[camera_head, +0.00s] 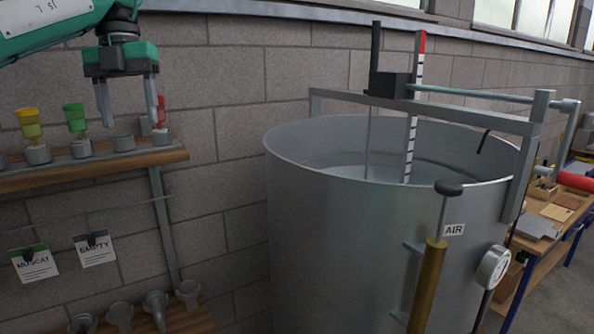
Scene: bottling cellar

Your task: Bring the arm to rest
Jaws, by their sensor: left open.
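My left arm (52,25) comes in from the upper left. My left gripper (130,122) points down with its two fingers apart, open and empty. My right gripper is not in view.
A yellow piece (29,124) and a green piece (74,118) stand in holders on the shelf. A large steel tank (330,230) with a brass pump (428,285) stands right of it. A workbench (545,235) is at the far right.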

